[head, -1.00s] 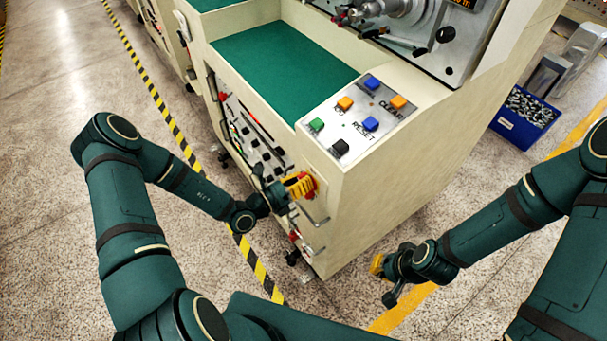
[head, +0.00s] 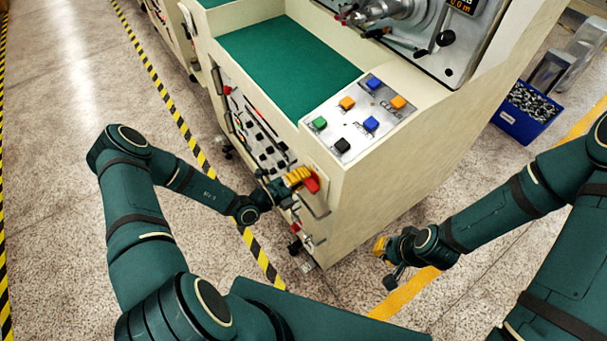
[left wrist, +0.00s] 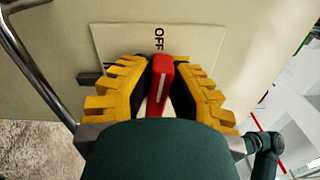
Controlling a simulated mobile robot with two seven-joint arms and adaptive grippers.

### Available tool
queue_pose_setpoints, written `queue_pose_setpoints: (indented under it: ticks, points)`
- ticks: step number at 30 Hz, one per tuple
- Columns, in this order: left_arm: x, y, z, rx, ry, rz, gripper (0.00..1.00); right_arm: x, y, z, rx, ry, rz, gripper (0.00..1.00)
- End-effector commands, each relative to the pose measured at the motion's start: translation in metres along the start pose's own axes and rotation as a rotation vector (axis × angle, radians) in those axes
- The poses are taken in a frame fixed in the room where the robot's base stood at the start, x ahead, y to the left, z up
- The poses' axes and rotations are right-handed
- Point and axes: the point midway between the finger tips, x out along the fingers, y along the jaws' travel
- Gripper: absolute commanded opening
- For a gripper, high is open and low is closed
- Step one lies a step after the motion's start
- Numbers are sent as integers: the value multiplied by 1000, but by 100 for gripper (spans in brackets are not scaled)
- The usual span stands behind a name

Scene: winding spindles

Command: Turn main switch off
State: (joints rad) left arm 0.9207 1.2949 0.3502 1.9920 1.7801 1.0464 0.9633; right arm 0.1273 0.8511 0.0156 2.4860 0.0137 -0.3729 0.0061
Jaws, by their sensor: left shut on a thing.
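The main switch has a red handle (head: 312,182) on the front of the cream machine, near its corner. It also shows in the left wrist view (left wrist: 160,82), upright in the picture and slightly tilted, with its upper end by the "OFF" lettering on the switch plate (left wrist: 118,42). My left gripper (head: 298,178) is shut on the red handle; its yellow fingers (left wrist: 160,98) are on either side of it. The lower part of the plate is hidden by the fingers. My right gripper (head: 381,246) hangs over the floor, right of the machine, away from the switch.
A metal bar handle (head: 314,208) is close beside my left gripper. The button panel (head: 358,118) is on top, above the switch. A blue bin (head: 518,126) stands on the floor at right.

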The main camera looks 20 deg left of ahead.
Motion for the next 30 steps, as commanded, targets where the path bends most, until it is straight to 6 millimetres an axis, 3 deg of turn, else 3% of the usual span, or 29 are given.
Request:
queue_pose_setpoints:
  ticks: [10, 26, 27, 28, 30]
  points:
    - [1, 2, 0, -129, 1, -2, 0, -2, -1, -1, 1, 2, 0, 0]
    - [1, 2, 0, -151, 1, -2, 0, -2, -1, -1, 0, 2, 0, 0]
    - [1, 2, 0, -151, 1, -2, 33, -2, -1, -1, 0, 2, 0, 0]
    - [1, 2, 0, -151, 1, -2, 44, -2, -1, -1, 0, 2, 0, 0]
    - [1, 2, 0, -151, 1, -2, 48, -2, -1, -1, 0, 2, 0, 0]
